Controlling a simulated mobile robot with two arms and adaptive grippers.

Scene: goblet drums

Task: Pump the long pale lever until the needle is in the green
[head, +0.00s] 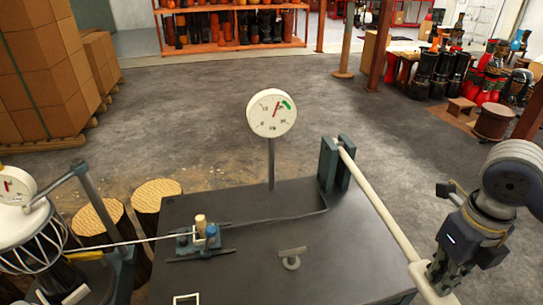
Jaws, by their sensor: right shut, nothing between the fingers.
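The long pale lever (383,210) runs from a dark green upright bracket (328,165) on the bench down to the lower right. A round white gauge (263,122) stands on a post behind the bench. Its red needle points up and slightly right, just left of the green band (287,104). My right gripper (440,278) is shut with nothing between its fingers, beside the lever's near end. I cannot tell whether it touches the lever. My left gripper is not in view.
A roped drum (30,240) with another gauge (14,187) stands at left, near wooden stumps (155,194). Boxes (40,70) and drum shelves (230,47) stand behind. The middle floor is clear.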

